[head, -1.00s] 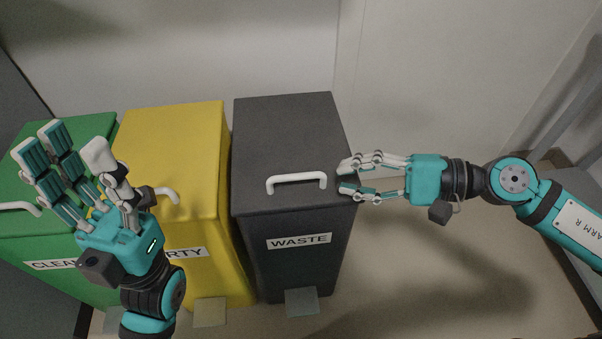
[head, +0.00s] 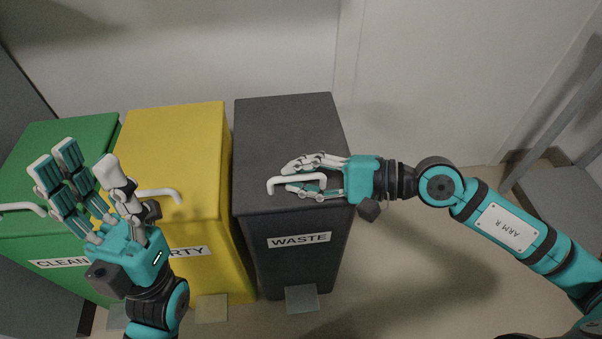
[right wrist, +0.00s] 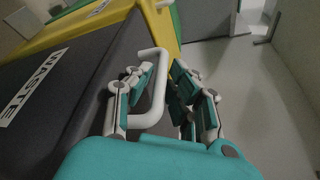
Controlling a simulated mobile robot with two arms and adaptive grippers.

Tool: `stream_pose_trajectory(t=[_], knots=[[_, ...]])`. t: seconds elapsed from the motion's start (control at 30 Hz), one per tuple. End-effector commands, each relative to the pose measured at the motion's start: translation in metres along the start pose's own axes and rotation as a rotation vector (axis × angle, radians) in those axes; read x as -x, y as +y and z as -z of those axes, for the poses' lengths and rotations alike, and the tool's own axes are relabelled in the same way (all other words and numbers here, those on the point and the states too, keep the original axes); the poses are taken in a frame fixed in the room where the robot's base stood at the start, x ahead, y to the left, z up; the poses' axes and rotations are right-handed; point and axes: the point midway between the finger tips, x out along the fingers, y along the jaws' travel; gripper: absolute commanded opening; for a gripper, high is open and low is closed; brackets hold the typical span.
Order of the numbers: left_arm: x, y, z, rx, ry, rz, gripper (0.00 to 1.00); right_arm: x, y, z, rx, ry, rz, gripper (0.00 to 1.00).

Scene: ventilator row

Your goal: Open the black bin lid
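The black bin (head: 290,240), labelled WASTE, stands at the right end of a row of bins. Its lid (head: 285,125) is flat and shut. A white bar handle (head: 272,186) stands near the lid's front edge; it also shows in the right wrist view (right wrist: 158,80). My right gripper (head: 287,179) reaches in from the right with its fingers on both sides of the handle. In the right wrist view the fingers (right wrist: 160,88) are apart, with the bar between them. Whether they touch it is unclear. My left gripper (head: 82,168) is open and empty above the green and yellow bins.
A yellow bin (head: 180,130) stands close beside the black bin on its left, and a green bin (head: 85,130) stands beyond it. A wall is behind the row. Open floor (head: 410,270) lies right of the black bin, with a grey structure (head: 565,175) at far right.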

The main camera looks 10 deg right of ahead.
Motion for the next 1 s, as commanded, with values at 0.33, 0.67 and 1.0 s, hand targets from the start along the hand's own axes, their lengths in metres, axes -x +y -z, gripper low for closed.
stream_pose_trajectory(t=[0.33, 0.67, 1.0], knots=[[-0.002, 0.0, 0.002, 0.0, 0.005, 0.0, 0.4, 0.0, 0.0, 0.0, 0.0, 0.0, 0.0, 0.0], [-0.005, 0.0, 0.002, -0.001, 0.003, 0.0, 0.4, 0.001, -0.002, -0.001, -0.004, 0.0, -0.002, 0.0], [-0.02, -0.003, -0.017, -0.01, -0.113, 0.007, 0.4, 0.004, -0.019, -0.008, -0.053, -0.001, -0.022, 0.0]])
